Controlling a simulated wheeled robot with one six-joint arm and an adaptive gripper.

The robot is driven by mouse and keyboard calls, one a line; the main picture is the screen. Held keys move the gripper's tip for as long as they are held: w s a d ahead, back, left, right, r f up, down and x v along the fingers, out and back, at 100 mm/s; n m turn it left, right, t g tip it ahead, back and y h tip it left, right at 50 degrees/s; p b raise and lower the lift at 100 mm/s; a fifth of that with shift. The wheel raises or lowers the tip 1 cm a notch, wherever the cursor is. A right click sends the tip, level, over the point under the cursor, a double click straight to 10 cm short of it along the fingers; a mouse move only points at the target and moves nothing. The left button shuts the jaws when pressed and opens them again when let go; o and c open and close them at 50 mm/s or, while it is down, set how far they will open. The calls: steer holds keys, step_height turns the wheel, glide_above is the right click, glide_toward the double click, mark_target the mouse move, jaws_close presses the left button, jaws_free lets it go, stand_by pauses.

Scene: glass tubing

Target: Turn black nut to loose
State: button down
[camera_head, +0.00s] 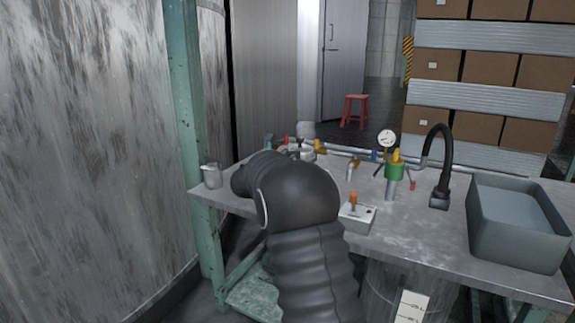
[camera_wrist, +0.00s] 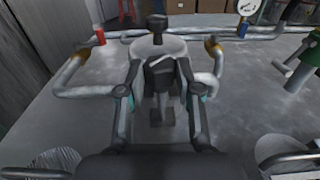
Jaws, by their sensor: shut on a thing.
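In the wrist view, my gripper (camera_wrist: 160,72) reaches forward over the metal bench. Its two fingers are shut on the dark nut (camera_wrist: 160,76) between them, at the near side of a pale, rounded glass fitting (camera_wrist: 172,48). The fingers and shadow hide part of the nut, so its turn angle cannot be told. A black stem with a knob (camera_wrist: 158,26) stands upright behind the fitting. In the head view, my dark arm covers the gripper and the nut.
Glass tubing with a red cap (camera_wrist: 99,36) and a brass joint (camera_wrist: 82,54) runs on both sides. A gauge (camera_head: 386,138), green valve (camera_head: 394,171), switch box (camera_head: 357,217), black tap (camera_head: 440,165) and grey basin (camera_head: 485,235) stand right. A metal cup (camera_head: 211,176) is left.

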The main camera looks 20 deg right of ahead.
steer(key=n+t+y+b, duration=0.1)
steer(key=b, duration=0.1)
steer(key=n+t+y+b, duration=0.1)
steer(key=t+y+b, duration=0.1)
steer(key=b, duration=0.1)
steer(key=n+t+y+b, duration=0.1)
steer(key=n+y+b, duration=0.1)
steer(key=shift+s+d+f+t, duration=0.1)
steer(key=shift+s+d+t, duration=0.2)
steer(key=shift+s+d, duration=0.1)
steer(key=shift+n+t+y+b, duration=0.4)
steer(key=shift+n+y, duration=0.1)
steer(key=c, duration=0.8)
jaws_free()
steer(key=shift+o, duration=0.2)
steer(key=shift+a, duration=0.1)
steer(key=v, duration=1.2)
